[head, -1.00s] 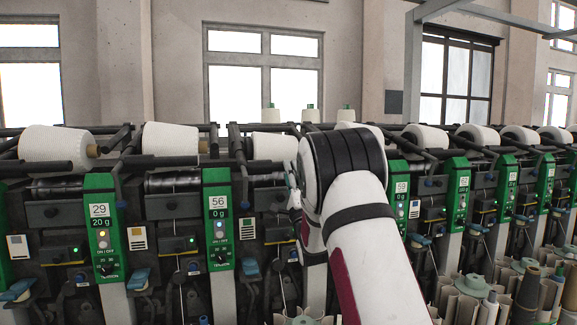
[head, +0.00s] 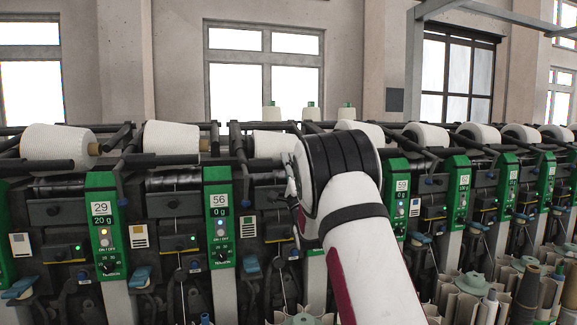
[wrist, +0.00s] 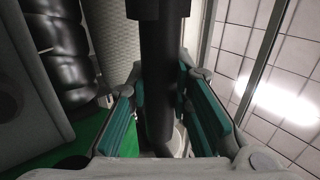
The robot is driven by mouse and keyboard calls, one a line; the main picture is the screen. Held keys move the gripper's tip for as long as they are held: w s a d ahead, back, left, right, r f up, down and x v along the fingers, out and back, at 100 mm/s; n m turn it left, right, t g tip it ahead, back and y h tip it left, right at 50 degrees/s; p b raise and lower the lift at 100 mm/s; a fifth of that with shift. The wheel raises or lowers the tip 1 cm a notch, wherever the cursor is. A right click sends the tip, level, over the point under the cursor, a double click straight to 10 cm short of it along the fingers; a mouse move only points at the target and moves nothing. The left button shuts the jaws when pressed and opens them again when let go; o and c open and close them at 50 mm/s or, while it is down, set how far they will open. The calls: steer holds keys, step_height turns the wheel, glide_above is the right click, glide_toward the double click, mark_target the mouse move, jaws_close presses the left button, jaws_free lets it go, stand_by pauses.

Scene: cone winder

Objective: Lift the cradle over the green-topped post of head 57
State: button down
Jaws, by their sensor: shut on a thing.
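The cradle of head 57 shows in the wrist view as a dark bar (wrist: 158,85) running down between the teal finger pads. My gripper (wrist: 165,105) is shut on this bar. In the head view my gripper (head: 294,196) is mostly hidden behind my own wrist, in front of the machine to the right of head 56. A white yarn cone (head: 272,144) sits just behind it; its ribbed side (wrist: 110,40) is left of the bar in the wrist view. The green top of the post (wrist: 95,145) shows low at the left there. Its number is hidden.
Head 56's green panel (head: 219,225) stands just left of my gripper, and head 59's panel (head: 397,198) stands right of my arm. A black grooved drum (wrist: 62,45) lies beside the cone. Spools on holders (head: 480,285) crowd the lower right.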

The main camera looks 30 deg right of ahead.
step_height(320, 180, up, 11)
steer(key=s+g+p, duration=0.1)
steer(key=g+p, duration=0.1)
steer(key=p, duration=0.3)
steer(key=shift+s+a+y, duration=0.25)
steer(key=shift+s+y, duration=0.05)
steer(key=shift+s, duration=0.1)
steer(key=c, duration=1.4)
jaws_free()
steer(key=shift+f, duration=0.1)
steer(key=shift+c, duration=0.2)
steer(key=v, duration=1.2)
